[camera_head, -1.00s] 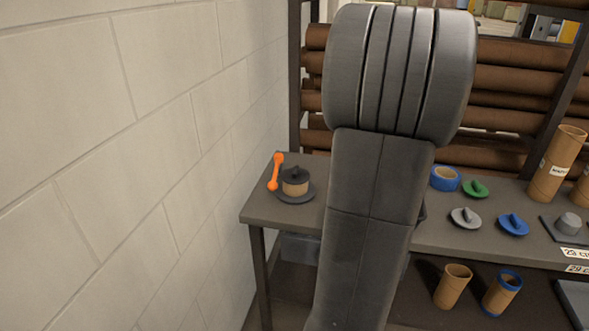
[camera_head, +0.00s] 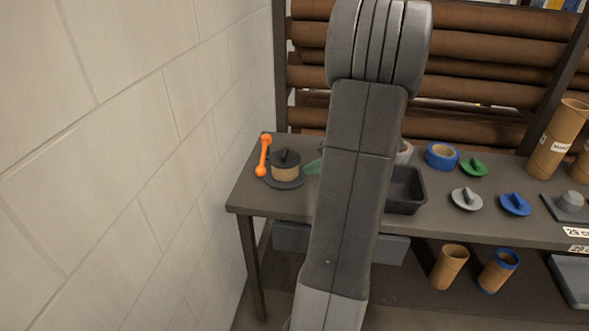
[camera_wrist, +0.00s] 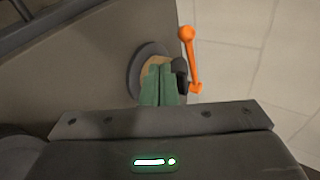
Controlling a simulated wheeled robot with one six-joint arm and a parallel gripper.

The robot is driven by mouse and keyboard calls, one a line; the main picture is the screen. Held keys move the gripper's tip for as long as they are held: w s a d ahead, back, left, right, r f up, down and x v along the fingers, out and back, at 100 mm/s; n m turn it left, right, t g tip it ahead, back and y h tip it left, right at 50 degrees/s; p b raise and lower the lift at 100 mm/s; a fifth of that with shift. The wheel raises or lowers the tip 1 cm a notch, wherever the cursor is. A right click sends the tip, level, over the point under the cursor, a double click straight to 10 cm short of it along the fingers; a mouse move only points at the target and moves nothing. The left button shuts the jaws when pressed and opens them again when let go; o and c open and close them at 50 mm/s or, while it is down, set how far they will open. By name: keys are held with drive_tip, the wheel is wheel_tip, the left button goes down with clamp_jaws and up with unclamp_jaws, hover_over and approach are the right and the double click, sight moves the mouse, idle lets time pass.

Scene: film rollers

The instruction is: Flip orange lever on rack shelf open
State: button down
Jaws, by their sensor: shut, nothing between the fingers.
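The orange lever (camera_head: 263,157) stands at the left end of the rack shelf, close to the wall, beside a cardboard roll with a black knobbed cap (camera_head: 286,166) on a dark round base. In the wrist view the lever (camera_wrist: 191,62) is right of the fingers, its ball end toward the top. My gripper (camera_wrist: 158,72) shows its green fingers together, empty, in front of the cardboard roll and apart from the lever. In the head view a green finger part (camera_head: 313,167) shows just right of the capped roll; my arm hides the rest.
A white block wall (camera_head: 130,150) runs close along the shelf's left end. A dark bin (camera_head: 406,190), blue tape roll (camera_head: 442,156) and several knobbed discs (camera_head: 467,199) lie right of my arm. Cardboard tubes (camera_head: 450,268) stand below.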

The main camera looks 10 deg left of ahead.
drive_tip(key=x, duration=0.8)
drive_tip(key=shift+a+f, duration=0.2)
drive_tip(key=shift+a, duration=0.1)
drive_tip(key=a, duration=0.1)
drive_tip(key=a+p, duration=0.1)
drive_tip(key=shift+w+a+r, duration=0.15)
drive_tip(key=shift+w+a, duration=0.1)
drive_tip(key=shift+w, duration=0.15)
drive_tip(key=shift+w+a+r, duration=0.15)
drive_tip(key=shift+w+a, duration=0.05)
drive_tip(key=shift+a, duration=0.6)
